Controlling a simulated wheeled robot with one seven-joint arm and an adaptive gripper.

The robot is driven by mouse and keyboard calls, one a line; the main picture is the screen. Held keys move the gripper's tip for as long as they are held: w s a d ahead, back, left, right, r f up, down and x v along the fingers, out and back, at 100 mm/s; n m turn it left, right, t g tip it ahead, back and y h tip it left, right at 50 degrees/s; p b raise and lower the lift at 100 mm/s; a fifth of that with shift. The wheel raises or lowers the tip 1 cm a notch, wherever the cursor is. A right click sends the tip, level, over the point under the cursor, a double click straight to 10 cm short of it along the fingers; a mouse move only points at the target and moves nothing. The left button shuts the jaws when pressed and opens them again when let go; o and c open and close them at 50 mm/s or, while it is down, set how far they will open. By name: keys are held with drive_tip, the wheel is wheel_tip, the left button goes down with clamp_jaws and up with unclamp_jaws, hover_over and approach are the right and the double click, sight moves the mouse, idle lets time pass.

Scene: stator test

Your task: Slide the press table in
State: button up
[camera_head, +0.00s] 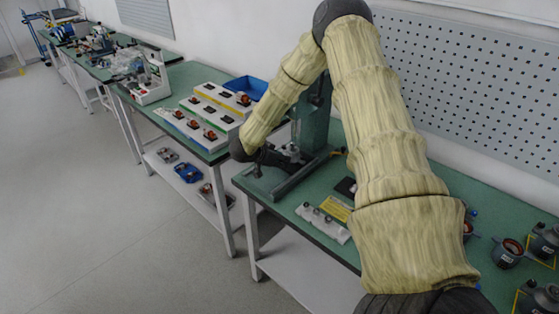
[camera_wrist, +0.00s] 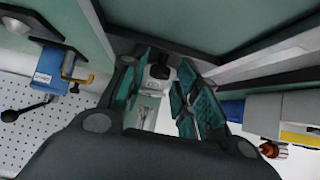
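The green press (camera_head: 312,122) stands on the green-topped workbench, partly hidden behind my arm. Its low grey base (camera_head: 302,176) reaches toward the bench's front left edge. I cannot clearly make out the sliding table on it. My gripper (camera_head: 288,156) is at the press, low beside the column, small and dark in the head view. In the wrist view my gripper (camera_wrist: 163,90) has its two teal-padded fingers apart. A pale grey part with a dark knob (camera_wrist: 158,72) shows between the fingertips; I cannot tell whether they touch it.
A white strip fixture (camera_head: 323,224) and a yellow label plate (camera_head: 335,208) lie in front of the press. Motor parts (camera_head: 507,253) stand at the right. A white stepped rack (camera_head: 205,115) and a blue bin (camera_head: 246,88) occupy the neighbouring bench. The floor at left is clear.

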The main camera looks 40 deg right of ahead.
drive_tip(key=shift+p+v, duration=1.85)
drive_tip(key=shift+v, duration=1.2)
